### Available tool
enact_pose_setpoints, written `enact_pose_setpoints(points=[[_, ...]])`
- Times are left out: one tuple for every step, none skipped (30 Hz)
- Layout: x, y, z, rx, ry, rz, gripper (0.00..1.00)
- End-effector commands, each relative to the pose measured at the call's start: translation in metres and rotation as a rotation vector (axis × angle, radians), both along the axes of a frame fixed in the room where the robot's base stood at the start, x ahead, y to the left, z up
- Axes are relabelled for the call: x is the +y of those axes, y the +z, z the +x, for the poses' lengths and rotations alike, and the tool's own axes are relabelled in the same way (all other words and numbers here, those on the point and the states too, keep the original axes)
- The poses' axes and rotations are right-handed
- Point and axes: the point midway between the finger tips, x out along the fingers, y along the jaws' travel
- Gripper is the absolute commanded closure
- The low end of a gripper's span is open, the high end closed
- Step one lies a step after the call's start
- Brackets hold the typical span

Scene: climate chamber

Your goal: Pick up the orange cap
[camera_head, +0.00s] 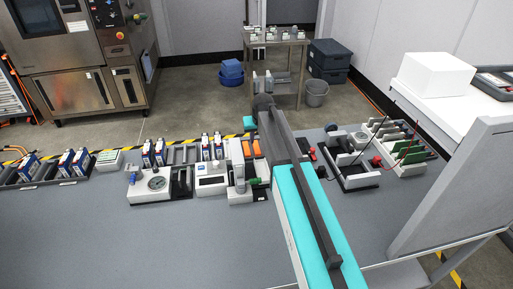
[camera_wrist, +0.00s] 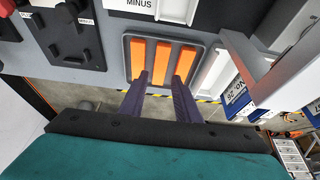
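Three orange caps lie side by side in a dark grey tray (camera_wrist: 128,60) in the wrist view: a left one (camera_wrist: 138,58), a middle one (camera_wrist: 160,62) and a right one (camera_wrist: 184,61). In the camera_head view, orange caps (camera_head: 256,147) show beside my arm, partly hidden. My gripper (camera_wrist: 160,76) is open, with two dark fingers pointing at the tray. In the wrist view its fingertips lie either side of the middle cap's near end. I cannot tell whether they touch anything. Nothing shows held between them. The gripper is not clearly visible in the camera_head view.
A white instrument (camera_head: 211,180) and a dial device (camera_head: 150,184) stand left of the caps. Blue-white boxes (camera_head: 153,152) stand in racks behind. The front bench surface (camera_head: 120,240) is clear.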

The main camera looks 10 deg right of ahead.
Motion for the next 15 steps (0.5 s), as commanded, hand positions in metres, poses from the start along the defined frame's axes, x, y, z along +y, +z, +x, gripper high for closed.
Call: enact_pose_setpoints(points=[[-0.0002,-0.0026,0.0021,0.0,0.0,0.0,0.7],[-0.0003,-0.0041,0.0026,0.0,0.0,0.0,0.7],[-0.0004,-0.0058,0.003,0.0,0.0,0.0,0.7],[-0.0004,-0.0066,0.0033,0.0,0.0,0.0,0.7],[-0.0005,-0.0074,0.0034,0.0,0.0,0.0,0.7],[-0.0006,-0.0079,0.0034,0.0,-0.001,0.0,0.7],[-0.0006,-0.0081,0.0035,0.0,-0.001,0.0,0.7],[-0.0006,-0.0081,0.0034,-0.001,-0.001,0.0,0.7],[-0.0007,-0.0082,0.0033,-0.001,-0.001,0.0,0.7],[-0.0008,-0.008,0.0033,-0.001,-0.001,0.0,0.7],[-0.0008,-0.0081,0.0032,-0.001,-0.001,0.0,0.7],[-0.0009,-0.0081,0.0032,-0.001,-0.001,0.0,0.7],[-0.001,-0.0081,0.0032,-0.001,-0.001,0.0,0.7],[-0.001,-0.008,0.0033,-0.001,-0.001,0.0,0.7],[-0.0011,-0.0081,0.0034,0.0,-0.001,0.0,0.7]])
